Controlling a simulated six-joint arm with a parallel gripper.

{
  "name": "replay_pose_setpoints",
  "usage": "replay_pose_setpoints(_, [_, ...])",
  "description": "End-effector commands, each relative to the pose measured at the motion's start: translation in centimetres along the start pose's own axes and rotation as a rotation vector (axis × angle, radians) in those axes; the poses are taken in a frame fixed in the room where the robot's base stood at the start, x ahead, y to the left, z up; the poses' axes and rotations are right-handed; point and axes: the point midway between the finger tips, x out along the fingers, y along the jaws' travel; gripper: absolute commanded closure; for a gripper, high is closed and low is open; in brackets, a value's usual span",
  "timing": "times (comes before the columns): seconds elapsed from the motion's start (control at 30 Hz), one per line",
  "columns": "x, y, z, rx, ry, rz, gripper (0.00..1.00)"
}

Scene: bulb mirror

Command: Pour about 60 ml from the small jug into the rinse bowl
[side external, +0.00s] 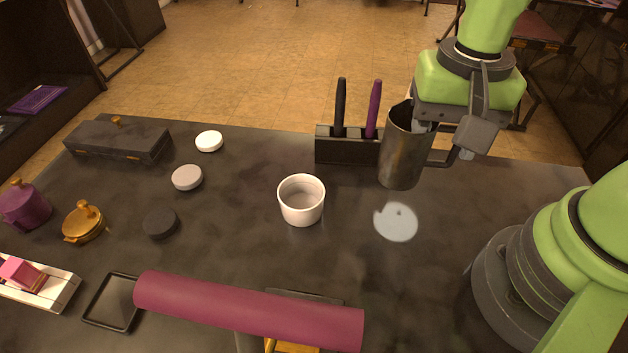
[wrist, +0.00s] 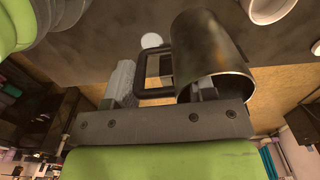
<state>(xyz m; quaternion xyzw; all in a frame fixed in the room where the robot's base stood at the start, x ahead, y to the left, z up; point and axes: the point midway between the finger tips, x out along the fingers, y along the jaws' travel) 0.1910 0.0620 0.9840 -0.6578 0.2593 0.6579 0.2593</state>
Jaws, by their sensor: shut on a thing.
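The small jug (side external: 403,150) is a dark metal cylinder with a squared handle on its right side. My gripper (side external: 442,142) is shut on it and holds it up off the table, nearly upright with a slight lean. In the wrist view the jug (wrist: 207,50) and its handle show close up between the fingers (wrist: 160,85). The inside of the jug and any liquid are hidden. The white rinse bowl (side external: 301,203) stands upright on the table, left of the jug and apart from it. At the wrist view's top right a piece of a white round thing (wrist: 268,8) shows, likely the bowl.
A pale round disc (side external: 396,222) lies below the jug. A dark holder (side external: 345,150) with a black and a purple pen-like tool stands just behind it. A maroon roll (side external: 245,310) lies in front. Small round discs (side external: 187,178) lie left of the bowl.

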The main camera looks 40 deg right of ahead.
Motion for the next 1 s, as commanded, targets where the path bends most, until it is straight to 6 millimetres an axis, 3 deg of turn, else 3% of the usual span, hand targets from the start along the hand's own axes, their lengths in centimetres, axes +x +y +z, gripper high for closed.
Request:
replay_pose_setpoints(0.37, [-3.9, -0.2, 0.0, 0.004, 0.002, -0.003, 0.87])
replay_pose_setpoints(0.57, [-4.0, -2.4, -0.1, 0.061, 0.002, 0.001, 0.87])
replay_pose_setpoints(0.77, [-4.3, -5.7, 0.0, 0.149, 0.003, 0.002, 0.87])
replay_pose_setpoints(1.0, [-4.6, -11.6, 1.5, 0.319, 0.005, 0.004, 0.87])
